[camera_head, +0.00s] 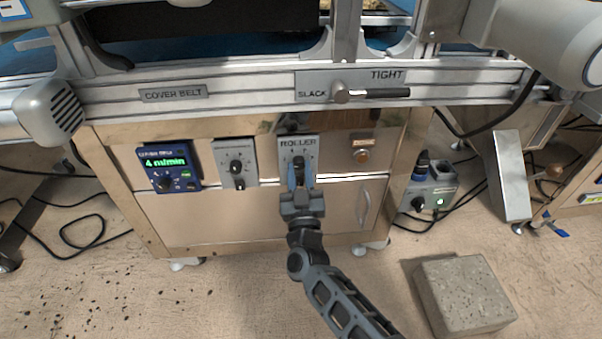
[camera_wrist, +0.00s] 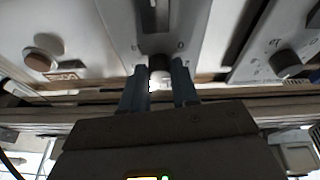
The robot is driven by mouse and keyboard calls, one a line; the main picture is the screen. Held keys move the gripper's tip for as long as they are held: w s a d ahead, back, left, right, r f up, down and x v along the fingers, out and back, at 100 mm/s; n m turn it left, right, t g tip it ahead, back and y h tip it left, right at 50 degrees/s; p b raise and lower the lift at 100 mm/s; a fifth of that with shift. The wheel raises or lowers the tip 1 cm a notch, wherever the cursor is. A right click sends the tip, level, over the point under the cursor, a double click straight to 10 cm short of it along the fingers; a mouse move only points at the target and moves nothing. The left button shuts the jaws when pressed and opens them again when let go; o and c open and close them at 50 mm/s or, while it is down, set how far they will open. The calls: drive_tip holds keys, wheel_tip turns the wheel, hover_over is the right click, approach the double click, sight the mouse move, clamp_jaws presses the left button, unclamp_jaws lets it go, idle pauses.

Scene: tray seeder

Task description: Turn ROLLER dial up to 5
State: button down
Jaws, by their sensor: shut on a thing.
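The ROLLER plate (camera_head: 312,146) is a grey panel on the cabinet front, with its label at the top. My gripper (camera_head: 299,172) reaches up to it from below and covers the dial and most of its scale. In the wrist view the fingers (camera_wrist: 160,88) stand on either side of the dial knob (camera_wrist: 160,63), shut on it. The grey ROLLER plate also shows there (camera_wrist: 185,25), with some marks beside the knob. I cannot read which number the dial points to.
Left of the plate are another grey dial panel (camera_head: 235,150) and a blue display (camera_head: 166,162) reading 4 m/min. A round knob (camera_head: 361,155) is on the right. A SLACK/TIGHT lever (camera_head: 380,93) is above. A concrete block (camera_head: 465,293) stands on the floor.

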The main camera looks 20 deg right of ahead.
drive_tip(key=m, duration=0.1)
drive_tip(key=m+h, duration=0.1)
drive_tip(key=m, duration=0.1)
drive_tip(key=m+g+h, duration=0.1)
drive_tip(key=m, duration=0.1)
drive_tip(key=shift+a+r, duration=0.1)
drive_tip(key=shift+a, duration=0.15)
drive_tip(key=m+g, duration=0.1)
drive_tip(key=m, duration=0.2)
drive_tip(key=m+h+p, duration=0.1)
drive_tip(key=m, duration=0.2)
drive_tip(key=shift+a+r+g+h+p, duration=0.1)
drive_tip(key=shift+r+g+h+p, duration=0.05)
drive_tip(key=shift+g+h+p, duration=0.2)
drive_tip(key=m+g+p, duration=0.1)
drive_tip(key=m, duration=0.1)
drive_tip(key=m+g, duration=0.1)
drive_tip(key=m, duration=0.2)
drive_tip(key=shift+w+a+r+h+p, duration=0.1)
drive_tip(key=shift+r+h+p, duration=0.15)
drive_tip(key=shift+p, duration=0.15)
drive_tip(key=shift+m+g+p, duration=0.45)
drive_tip(key=shift+m+p, duration=0.5)
drive_tip(key=shift+m, duration=1.15)
drive_tip(key=shift+f, duration=0.1)
drive_tip(key=c, duration=0.8)
unclamp_jaws()
drive_tip(key=shift+c, duration=0.2)
